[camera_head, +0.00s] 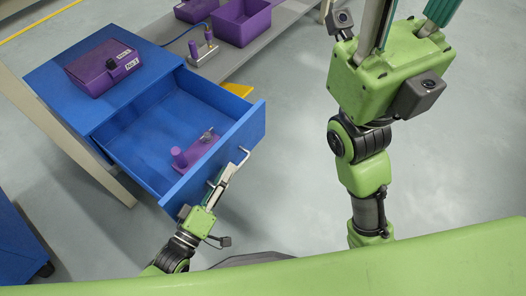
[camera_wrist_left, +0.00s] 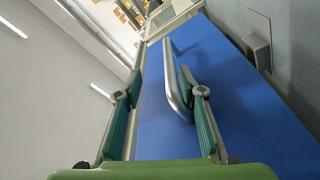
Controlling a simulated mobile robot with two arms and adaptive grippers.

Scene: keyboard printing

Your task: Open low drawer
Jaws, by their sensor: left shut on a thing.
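A blue drawer (camera_head: 250,130) stands pulled out of the blue cabinet (camera_head: 62,93), with its inside in view. Its silver bar handle (camera_head: 244,153) is on the front panel, partly hidden by my gripper. My left gripper (camera_head: 228,174) is at the handle, shut on it. In the left wrist view the handle (camera_wrist_left: 174,82) lies between the fingers, against the blue front (camera_wrist_left: 225,95). My right gripper (camera_head: 412,22) is raised at the top right, away from the drawer, with its fingers apart and their tips cut off. I cannot tell whether other drawers lie below.
A purple part with a knob (camera_head: 200,155) lies in the drawer. A purple box (camera_head: 103,68) sits on the cabinet top. A grey bench (camera_head: 265,48) behind carries purple bins (camera_head: 240,20) and a metal fixture (camera_head: 203,50). The floor right of the drawer is clear.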

